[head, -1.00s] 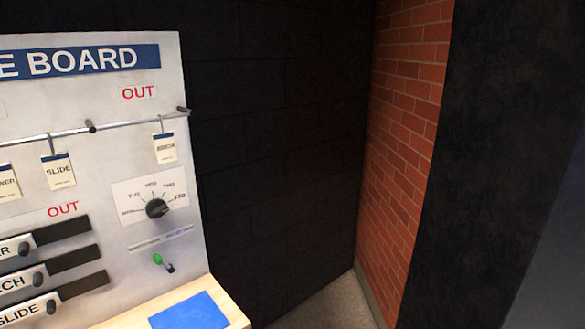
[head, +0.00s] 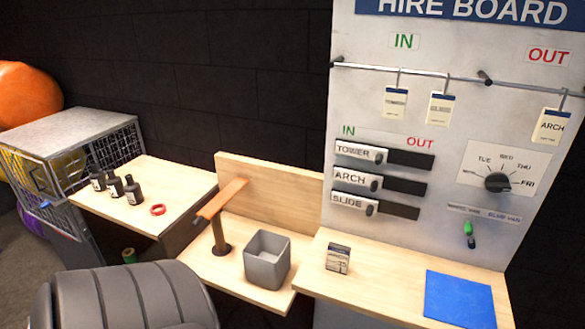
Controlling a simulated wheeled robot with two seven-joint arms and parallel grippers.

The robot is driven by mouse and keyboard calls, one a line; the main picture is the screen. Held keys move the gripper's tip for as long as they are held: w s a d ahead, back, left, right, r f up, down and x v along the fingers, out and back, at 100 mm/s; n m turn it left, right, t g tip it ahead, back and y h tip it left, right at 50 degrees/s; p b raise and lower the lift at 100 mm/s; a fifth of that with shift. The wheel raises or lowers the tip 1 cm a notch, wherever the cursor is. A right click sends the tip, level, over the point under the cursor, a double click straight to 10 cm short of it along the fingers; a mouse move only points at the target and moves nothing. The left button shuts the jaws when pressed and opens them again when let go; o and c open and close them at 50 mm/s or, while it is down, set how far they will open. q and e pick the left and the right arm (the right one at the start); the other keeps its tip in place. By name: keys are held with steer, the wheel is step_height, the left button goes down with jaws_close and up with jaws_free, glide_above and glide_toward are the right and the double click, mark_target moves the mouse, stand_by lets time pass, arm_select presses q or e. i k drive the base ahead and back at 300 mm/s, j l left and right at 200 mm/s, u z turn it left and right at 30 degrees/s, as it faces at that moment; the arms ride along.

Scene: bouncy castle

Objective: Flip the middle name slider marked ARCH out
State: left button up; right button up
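The middle name slider marked ARCH (head: 352,180) is on the white hire board (head: 400,135) at the right of the head view. Its white plate with a dark knob is at the left, IN end of its dark slot, and the slot is bare toward the red OUT label. The TOWER slider (head: 357,152) above and the SLIDE slider (head: 350,203) below are also at their left ends. Neither of my grippers is in view.
A wooden ledge under the board holds a small card box (head: 338,258) and a blue mat (head: 459,299). A grey bin (head: 267,260) stands on a lower shelf. A grey padded chair (head: 130,300) is at front left. A wire crate (head: 75,150) stands at far left.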

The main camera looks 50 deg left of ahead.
mark_target(375, 182)
steer(key=u, duration=1.2)
